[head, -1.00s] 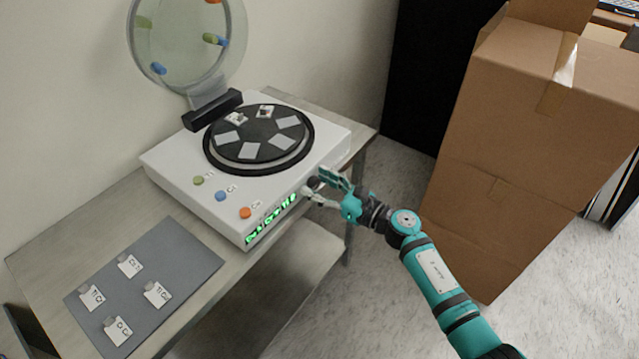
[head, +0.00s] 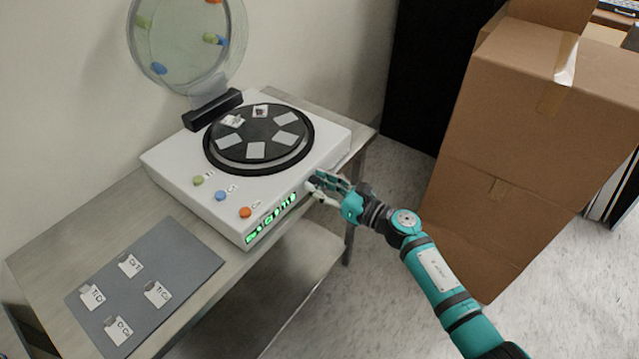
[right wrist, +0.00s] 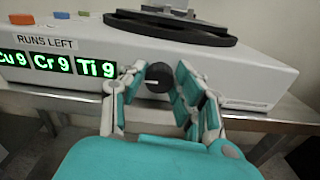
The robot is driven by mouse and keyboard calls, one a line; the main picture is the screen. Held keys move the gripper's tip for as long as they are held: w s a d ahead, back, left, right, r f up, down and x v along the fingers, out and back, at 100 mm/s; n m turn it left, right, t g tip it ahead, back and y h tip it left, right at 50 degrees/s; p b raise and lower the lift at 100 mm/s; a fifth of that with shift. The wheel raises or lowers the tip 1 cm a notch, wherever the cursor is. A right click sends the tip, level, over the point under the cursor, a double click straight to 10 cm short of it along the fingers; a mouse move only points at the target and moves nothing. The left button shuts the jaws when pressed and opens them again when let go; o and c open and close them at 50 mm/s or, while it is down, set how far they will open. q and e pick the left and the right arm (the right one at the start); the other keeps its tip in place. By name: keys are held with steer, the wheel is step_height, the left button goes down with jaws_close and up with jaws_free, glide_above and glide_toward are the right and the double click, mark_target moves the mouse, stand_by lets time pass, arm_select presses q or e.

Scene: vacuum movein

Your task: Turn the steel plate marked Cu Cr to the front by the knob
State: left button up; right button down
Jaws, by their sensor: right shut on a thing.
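The round black turntable (head: 218,157) sits on top of the white machine (head: 180,166) and carries several pale square plates. Two plates, at the back left (head: 233,121) and the back (head: 261,111), bear small marked pieces; their lettering is too small to read. A bare plate (head: 255,151) is at the front. The black knob (right wrist: 159,77) is on the machine's front face, right of the green display. My right gripper (head: 318,187) is at that face, its fingers on either side of the knob and shut on it. My left gripper is not in view.
A clear round lid (head: 185,45) stands open behind the turntable. Green, blue and orange buttons (head: 245,212) line the machine's top edge. A grey mat (head: 145,285) with several labelled cards lies on the table at the left. Cardboard boxes (head: 520,130) stand at the right.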

steer(key=m, duration=0.4)
steer(key=shift+p, duration=0.35)
steer(key=m, duration=0.4)
steer(key=shift+w+r+p, duration=0.1)
steer(key=shift+p, duration=0.3)
steer(key=m+p, duration=0.1)
steer(key=m, duration=0.3)
steer(key=shift+d+m, duration=0.1)
steer(key=shift+m, duration=0.2)
steer(key=m+p, duration=0.1)
steer(key=m, duration=0.3)
steer(key=shift+m+p, duration=0.3)
steer(key=m+p, duration=0.1)
steer(key=m, duration=0.2)
steer(key=shift+m, duration=0.3)
steer(key=m, duration=0.1)
steer(key=m+p, duration=0.1)
steer(key=m, duration=0.1)
steer(key=shift+f+m, duration=0.2)
steer(key=shift+m, duration=0.1)
steer(key=m+p, duration=0.1)
steer(key=m, duration=0.4)
steer(key=shift+f+m, duration=0.15)
steer(key=shift+m, duration=0.25)
